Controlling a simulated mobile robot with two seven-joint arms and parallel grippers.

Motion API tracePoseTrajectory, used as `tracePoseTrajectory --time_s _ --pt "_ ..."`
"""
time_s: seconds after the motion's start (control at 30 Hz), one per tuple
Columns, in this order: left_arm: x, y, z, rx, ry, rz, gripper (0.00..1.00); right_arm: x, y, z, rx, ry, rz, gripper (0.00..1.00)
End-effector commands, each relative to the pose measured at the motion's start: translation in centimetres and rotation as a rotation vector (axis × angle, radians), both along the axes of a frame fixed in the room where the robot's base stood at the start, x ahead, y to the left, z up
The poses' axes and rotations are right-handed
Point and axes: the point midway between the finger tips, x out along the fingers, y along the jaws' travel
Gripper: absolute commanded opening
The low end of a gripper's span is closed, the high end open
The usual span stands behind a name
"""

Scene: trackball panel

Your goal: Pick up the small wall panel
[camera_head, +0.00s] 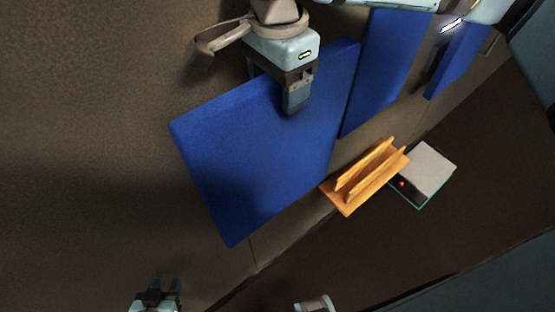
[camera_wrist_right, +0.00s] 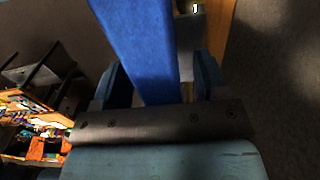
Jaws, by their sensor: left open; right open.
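Blue panels stand in the head view: a large one (camera_head: 255,160) in the middle, a narrower one (camera_head: 384,70) at upper right, and a smaller one (camera_head: 460,62) beyond it. I cannot tell for sure which is the small wall panel. My right gripper (camera_head: 294,98) is at the upper edge of the large panel. In the right wrist view a blue panel (camera_wrist_right: 138,45) runs between the open fingers of this gripper (camera_wrist_right: 160,82); contact cannot be told. My left gripper (camera_head: 166,286) is open and empty at the bottom left, apart from the panels.
An orange slotted holder (camera_head: 362,178) sits right of the large panel, beside a grey-topped device (camera_head: 426,170) with a small red ball (camera_head: 402,184). Brown floor at the left is clear. The right wrist view shows a cluttered shelf (camera_wrist_right: 38,125) at left.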

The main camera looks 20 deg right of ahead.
Motion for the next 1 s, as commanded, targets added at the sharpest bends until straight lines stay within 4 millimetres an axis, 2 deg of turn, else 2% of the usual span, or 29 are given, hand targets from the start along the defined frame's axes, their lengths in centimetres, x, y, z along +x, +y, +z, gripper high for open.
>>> tracePoseTrajectory --time_s 0.83,0.87,1.0 --pt "0.08 -0.07 -0.62 -0.002 -0.005 -0.001 0.43 0.00 0.01 -0.30 0.000 0.000 0.000 0.67" --pt "0.07 -0.06 -0.63 -0.002 -0.005 -0.001 0.43 0.00 0.01 -0.30 0.000 0.000 0.000 0.65" --pt "0.04 -0.07 -0.71 -0.001 -0.003 -0.001 0.43 0.00 0.01 -0.30 0.000 0.000 0.000 0.33"
